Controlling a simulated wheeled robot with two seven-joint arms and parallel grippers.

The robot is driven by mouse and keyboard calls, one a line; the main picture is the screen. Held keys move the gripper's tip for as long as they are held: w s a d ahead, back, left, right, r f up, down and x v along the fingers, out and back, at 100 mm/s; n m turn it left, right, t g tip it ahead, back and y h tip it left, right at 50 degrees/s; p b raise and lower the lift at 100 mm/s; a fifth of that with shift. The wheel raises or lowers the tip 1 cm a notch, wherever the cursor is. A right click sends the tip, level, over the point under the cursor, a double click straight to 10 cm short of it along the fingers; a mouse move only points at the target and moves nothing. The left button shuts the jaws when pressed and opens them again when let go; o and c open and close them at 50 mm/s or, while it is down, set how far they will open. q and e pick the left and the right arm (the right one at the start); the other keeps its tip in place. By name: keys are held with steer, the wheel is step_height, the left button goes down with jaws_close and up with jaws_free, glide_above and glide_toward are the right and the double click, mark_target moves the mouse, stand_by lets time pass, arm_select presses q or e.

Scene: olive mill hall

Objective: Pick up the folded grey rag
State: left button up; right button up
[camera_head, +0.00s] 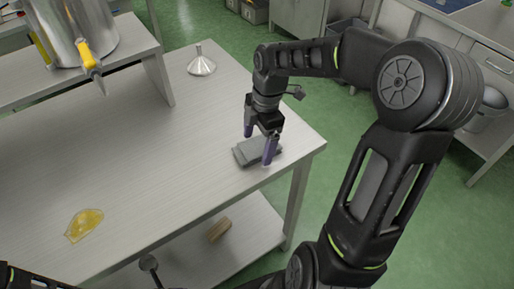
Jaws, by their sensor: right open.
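The folded grey rag (243,156) lies flat on the pale bench top near its right front corner. My right gripper (258,149) points down at the rag with its two purple-grey fingers apart. One finger is at the rag's far side and the other is at its near right side. The fingers hide part of the rag, and I cannot tell whether they touch it. My left gripper is not in view; only a dark bit of my left arm shows at the lower left.
A metal funnel (201,63) stands at the back of the bench (150,150). A steel tank with a yellow-handled tap (88,58) stands on a raised shelf at the left. A yellow oil puddle (84,225) lies at the front left. A brush (219,230) lies on the lower shelf.

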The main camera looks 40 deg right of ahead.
mark_target(258, 146)
stand_by(0.3)
steer(key=c, duration=1.5)
steer(key=shift+o, duration=0.2)
steer(key=shift+r, duration=0.1)
step_height(258, 146, up, 10)
